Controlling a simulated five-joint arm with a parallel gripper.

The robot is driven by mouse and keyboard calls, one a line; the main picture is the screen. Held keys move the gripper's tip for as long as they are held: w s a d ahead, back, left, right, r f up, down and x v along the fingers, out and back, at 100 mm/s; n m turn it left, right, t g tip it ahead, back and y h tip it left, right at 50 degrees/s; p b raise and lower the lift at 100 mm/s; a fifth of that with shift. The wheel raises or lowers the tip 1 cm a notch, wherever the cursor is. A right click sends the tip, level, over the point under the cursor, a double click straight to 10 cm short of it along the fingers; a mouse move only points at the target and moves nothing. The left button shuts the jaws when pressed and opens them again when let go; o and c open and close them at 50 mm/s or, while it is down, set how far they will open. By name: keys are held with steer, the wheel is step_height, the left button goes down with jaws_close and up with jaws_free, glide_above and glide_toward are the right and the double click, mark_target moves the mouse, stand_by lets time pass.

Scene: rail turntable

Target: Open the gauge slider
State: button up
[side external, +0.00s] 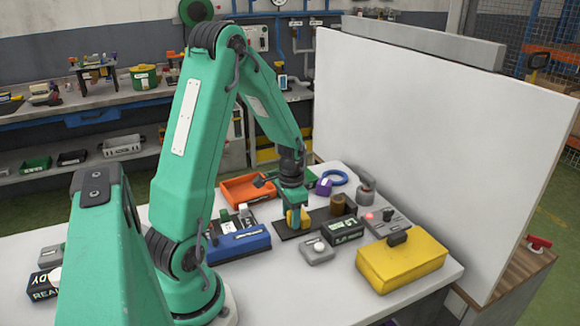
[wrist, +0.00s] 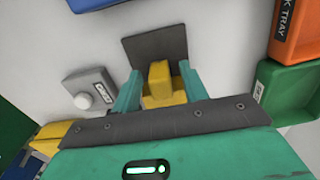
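A yellow block (side external: 298,218) stands on a flat dark plate (side external: 287,234) on the table and looks like the gauge slider, though no readable label confirms it. In the wrist view the yellow block (wrist: 160,76) has a raised upright part, and the dark plate (wrist: 152,48) extends beyond it. My gripper (side external: 296,208) is low over the plate. In the wrist view my gripper's two green fingers (wrist: 160,86) straddle the block, with narrow gaps showing beside its upright part. The fingers look open; contact lower down is hidden.
A grey box with a white knob (side external: 317,251) sits nearby, with a dark green labelled box (side external: 343,231) and a yellow box (side external: 402,266) to its right. A blue box (side external: 238,243) and an orange tray (side external: 250,188) flank the plate. A white panel (side external: 440,150) stands behind.

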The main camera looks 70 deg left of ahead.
steer(key=shift+w+r, duration=0.1)
steer(key=shift+r, duration=3.8)
steer(key=shift+d+r, duration=0.25)
steer(key=shift+r, duration=0.1)
steer(key=s+d+r+t, duration=0.2)
steer(key=s+d+r, duration=0.2)
steer(key=d+r, duration=0.3)
steer(key=s+d+r+t, duration=0.3)
steer(key=d+r, duration=0.4)
steer(key=d, duration=0.4)
steer(key=shift+s+d+t, duration=0.25)
steer(key=shift+s+t, duration=0.05)
steer(key=shift+s, duration=0.3)
